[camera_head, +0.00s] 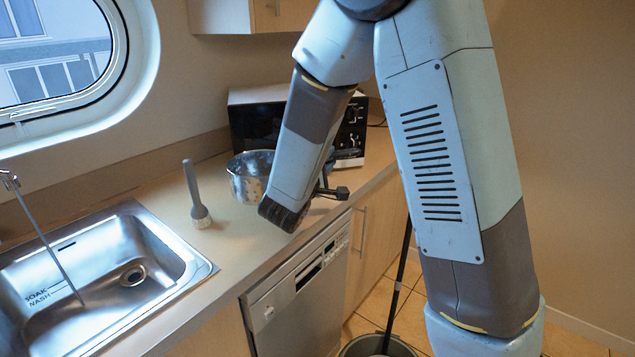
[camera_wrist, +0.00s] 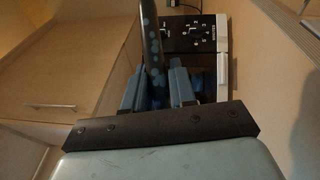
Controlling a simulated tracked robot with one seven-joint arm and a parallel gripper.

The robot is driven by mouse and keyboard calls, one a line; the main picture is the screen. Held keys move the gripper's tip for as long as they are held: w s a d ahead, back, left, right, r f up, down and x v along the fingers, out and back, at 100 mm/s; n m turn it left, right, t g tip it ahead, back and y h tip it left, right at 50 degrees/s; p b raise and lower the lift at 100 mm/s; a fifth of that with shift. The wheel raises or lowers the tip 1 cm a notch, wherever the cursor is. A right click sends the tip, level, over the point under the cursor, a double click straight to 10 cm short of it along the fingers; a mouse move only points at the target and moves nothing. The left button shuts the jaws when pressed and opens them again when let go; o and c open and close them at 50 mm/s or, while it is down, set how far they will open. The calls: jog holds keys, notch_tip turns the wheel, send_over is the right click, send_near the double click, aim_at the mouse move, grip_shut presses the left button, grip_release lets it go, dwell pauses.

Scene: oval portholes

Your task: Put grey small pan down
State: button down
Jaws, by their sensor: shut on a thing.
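My gripper (camera_wrist: 157,82) shows in the wrist view, shut on a dark grey handle (camera_wrist: 152,42) with bluish spots. The handle runs upward between the two fingers. In the head view my forearm hides most of the gripper. A shiny grey metal pan (camera_head: 248,178) shows at the left of my forearm, over the counter in front of the microwave. Its right side is hidden. I cannot tell whether the held handle belongs to this pan, nor whether the pan touches the counter.
The microwave (camera_head: 262,122) stands at the back of the counter (camera_head: 215,240). A grey brush (camera_head: 195,195) stands left of the pan, beside the steel sink (camera_head: 150,235). A dishwasher (camera_head: 305,310) is below. A bin (camera_head: 375,346) with a dark pole stands on the floor.

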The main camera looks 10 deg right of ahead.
jog(key=shift+w+a+f, duration=0.2)
jog(key=shift+w+f, duration=0.8)
jog(key=shift+f, duration=0.55)
jog(key=shift+w+a+f, duration=0.15)
jog(key=shift+w+f, duration=0.8)
jog(key=shift+f, duration=0.6)
jog(key=shift+w+a+f, duration=0.2)
jog(key=shift+w+f, duration=0.8)
jog(key=shift+f, duration=0.55)
jog(key=c, duration=0.9)
grip_release()
